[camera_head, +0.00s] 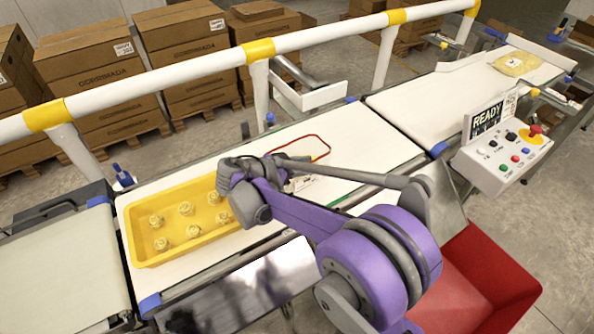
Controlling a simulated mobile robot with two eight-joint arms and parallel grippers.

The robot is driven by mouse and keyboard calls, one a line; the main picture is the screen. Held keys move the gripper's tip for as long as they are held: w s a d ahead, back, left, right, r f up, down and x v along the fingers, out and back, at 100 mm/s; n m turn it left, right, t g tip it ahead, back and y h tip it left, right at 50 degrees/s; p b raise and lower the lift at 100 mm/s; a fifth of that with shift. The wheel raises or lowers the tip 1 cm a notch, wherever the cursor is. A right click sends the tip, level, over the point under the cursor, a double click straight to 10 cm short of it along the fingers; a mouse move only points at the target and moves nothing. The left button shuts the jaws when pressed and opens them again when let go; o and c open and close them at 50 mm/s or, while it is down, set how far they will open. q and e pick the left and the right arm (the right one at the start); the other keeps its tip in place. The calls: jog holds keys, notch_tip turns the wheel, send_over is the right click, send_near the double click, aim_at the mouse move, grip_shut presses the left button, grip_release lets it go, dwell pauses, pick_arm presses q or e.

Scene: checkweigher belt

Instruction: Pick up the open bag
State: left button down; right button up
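A clear bag with a red rim (318,142) lies on the white belt, right of the yellow tray (130,240). It looks like the open bag, but my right arm covers its near part. A sealed-looking bag with yellow contents (517,63) lies at the far right end of the line. My purple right arm reaches in from the lower right. Its gripper (284,174) seems to be close to the near side of the red-rimmed bag. Its fingers are mostly hidden, and I cannot tell whether they touch the bag. My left gripper is not in view.
The yellow tray holds several pale yellow pieces. A white rail (330,38) runs behind the belt. A control box (505,150) with a READY display stands at the right. A red bin (490,280) is at the lower right. Belt beyond the bag is clear.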

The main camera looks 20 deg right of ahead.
grip_shut()
dwell(1.3)
